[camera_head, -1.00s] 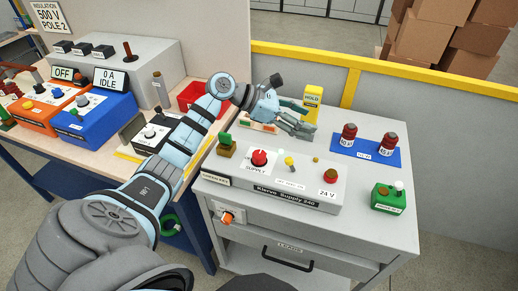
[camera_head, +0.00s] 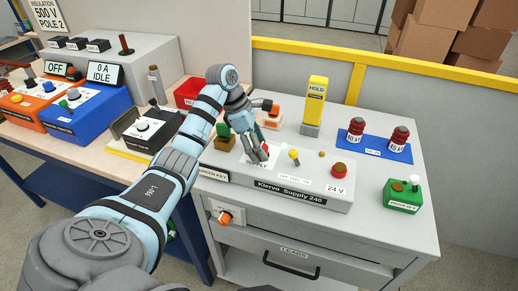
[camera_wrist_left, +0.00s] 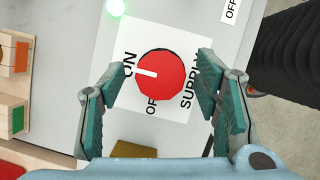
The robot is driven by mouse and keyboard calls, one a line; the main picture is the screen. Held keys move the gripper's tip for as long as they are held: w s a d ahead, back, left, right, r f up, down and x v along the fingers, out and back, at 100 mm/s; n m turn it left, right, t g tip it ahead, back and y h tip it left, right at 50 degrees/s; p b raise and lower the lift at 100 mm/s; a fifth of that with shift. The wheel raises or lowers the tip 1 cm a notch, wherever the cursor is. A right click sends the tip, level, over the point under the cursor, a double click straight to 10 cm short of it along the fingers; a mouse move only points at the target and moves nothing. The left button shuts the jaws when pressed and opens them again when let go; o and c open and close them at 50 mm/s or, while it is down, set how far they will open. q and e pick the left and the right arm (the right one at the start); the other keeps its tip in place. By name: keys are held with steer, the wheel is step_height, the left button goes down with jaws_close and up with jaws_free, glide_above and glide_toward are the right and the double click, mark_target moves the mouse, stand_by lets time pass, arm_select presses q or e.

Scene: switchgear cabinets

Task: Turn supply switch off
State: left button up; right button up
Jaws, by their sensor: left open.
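The grey Klervo Supply 240 unit (camera_head: 313,192) sits on the grey cabinet top. Its red supply knob (camera_wrist_left: 165,78) lies between my left fingertips in the left wrist view, on a white plate (camera_wrist_left: 128,95) lettered ON, OFF and SUPPLY. The knob's white mark points at ON; the OFF lettering is partly covered by the knob. My left gripper (camera_head: 257,152) is open, pointing down over the plate, and hides most of the knob in the head view. In the left wrist view its fingers (camera_wrist_left: 162,95) stand either side of the knob, with gaps. My right gripper is out of view.
A yellow HOLD post (camera_head: 315,100) stands behind the unit. A blue plate (camera_head: 370,147) with two dark red parts and a green box (camera_head: 402,197) are to the right. A lit green lamp (camera_wrist_left: 115,7) shows beside the plate. A dark meter box (camera_head: 148,130) stands left.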

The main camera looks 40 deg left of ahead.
arm_select(q)
steer(key=c, duration=1.1)
steer(key=shift+c, duration=0.2)
